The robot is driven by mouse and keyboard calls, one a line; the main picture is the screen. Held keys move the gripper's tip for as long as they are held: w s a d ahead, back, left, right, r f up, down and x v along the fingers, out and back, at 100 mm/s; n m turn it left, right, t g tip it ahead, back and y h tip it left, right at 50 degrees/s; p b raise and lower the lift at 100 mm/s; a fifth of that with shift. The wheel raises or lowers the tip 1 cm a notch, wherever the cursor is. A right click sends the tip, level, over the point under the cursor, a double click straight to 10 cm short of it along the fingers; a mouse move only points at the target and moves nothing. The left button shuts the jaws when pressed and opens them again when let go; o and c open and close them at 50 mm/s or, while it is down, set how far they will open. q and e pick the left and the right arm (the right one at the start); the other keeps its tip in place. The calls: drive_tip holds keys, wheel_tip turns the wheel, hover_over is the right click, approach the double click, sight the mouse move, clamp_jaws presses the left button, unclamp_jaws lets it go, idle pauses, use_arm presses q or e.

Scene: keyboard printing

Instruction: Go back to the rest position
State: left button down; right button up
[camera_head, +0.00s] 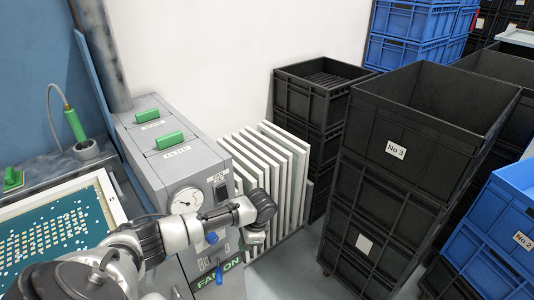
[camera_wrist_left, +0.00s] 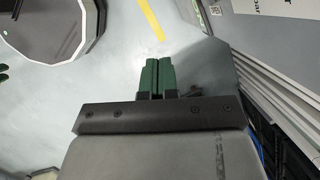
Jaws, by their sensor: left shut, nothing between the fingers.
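My left arm comes in from the lower left in the head view and reaches across the front of the grey machine (camera_head: 165,135). Its wrist end is near the machine's gauge and front panel; the fingertips are hard to make out there. In the left wrist view, my left gripper (camera_wrist_left: 157,68) shows two green fingers side by side, shut with nothing between them. Below them is bare grey floor (camera_wrist_left: 120,80). My right gripper is in neither view.
A framed tray of keycaps (camera_head: 113,200) lies on the bench at left. White panels (camera_head: 262,165) stand in a rack beside the machine. Stacked black crates (camera_head: 400,175) and blue crates (camera_head: 490,240) fill the right. A yellow line (camera_wrist_left: 151,20) marks the floor.

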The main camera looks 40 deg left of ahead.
use_arm(q)
drive_tip(key=s+d+f+n+t, duration=0.15)
drive_tip(key=s+f, duration=0.25)
drive_tip(key=f, duration=0.4)
drive_tip(key=s+d+f+n+h, duration=0.1)
drive_tip(key=s+d+f, duration=0.15)
drive_tip(key=f, duration=0.45)
drive_tip(key=s+d+f+n+t, duration=0.1)
drive_tip(key=s+f, duration=0.4)
drive_tip(key=f, duration=0.3)
drive_tip(key=s+d+f, duration=0.3)
drive_tip(key=s, duration=0.5)
drive_tip(key=s+d+f+n, duration=0.1)
drive_tip(key=s+d+f, duration=0.2)
drive_tip(key=s, duration=0.5)
drive_tip(key=s+d+f+t+h, duration=0.1)
drive_tip(key=s+d+f, duration=0.2)
drive_tip(key=s, duration=0.6)
drive_tip(key=shift+f, duration=0.95)
drive_tip(key=shift+n, duration=0.25)
